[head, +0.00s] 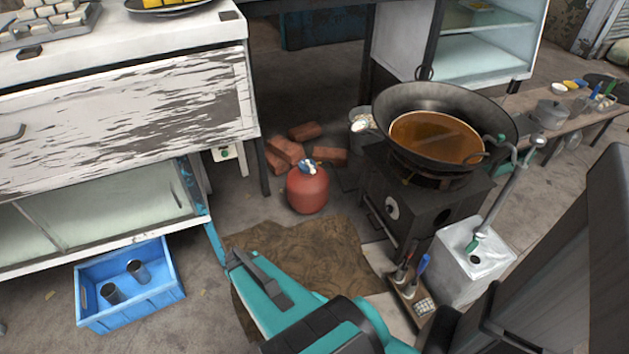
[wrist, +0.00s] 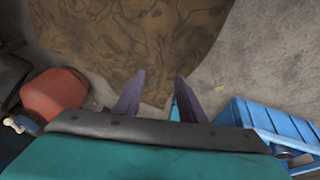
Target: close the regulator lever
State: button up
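The red gas cylinder (head: 308,191) stands upright on the floor, between the white cabinet and the dark stove. A small blue and white regulator (head: 309,166) sits on its top; the lever is too small to make out, and I cannot tell its position. In the wrist view the cylinder (wrist: 55,93) lies at the left edge, with the regulator (wrist: 21,124) partly cut off at lower left. My gripper (wrist: 159,76) is open and empty, its two purple-grey fingers apart over the floor and brown mat. It is clear of the cylinder. In the head view my teal arm reaches up-left.
A blue crate (head: 132,307) with dark cups stands at lower left. Bricks (head: 290,151) lie behind the cylinder. The stove (head: 425,207) bears a wok (head: 390,104) of brown liquid. The brown mat (head: 335,250) in front of the cylinder is clear.

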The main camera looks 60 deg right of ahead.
jog(key=w+d+f+m+t+h+b, duration=0.1)
jog(key=w+d+m+t+h+b, duration=0.25)
jog(key=d, duration=1.15)
jog(key=n+t+h+b, duration=0.2)
jog(key=n+t+b, duration=0.1)
jog(key=t+b, duration=0.85)
send_near(314, 172)
jog(key=shift+g+y, duration=0.25)
jog(key=shift+g, duration=0.35)
jog(key=v, duration=0.2)
jog(key=r+b+v, duration=0.1)
jog(key=v, duration=0.1)
jog(key=shift+s+a, duration=0.1)
jog(key=shift+s, duration=0.2)
jog(key=shift+f, duration=0.1)
jog(key=b+x, duration=0.3)
jog(key=x, duration=1)
jog(key=shift+w, duration=0.4)
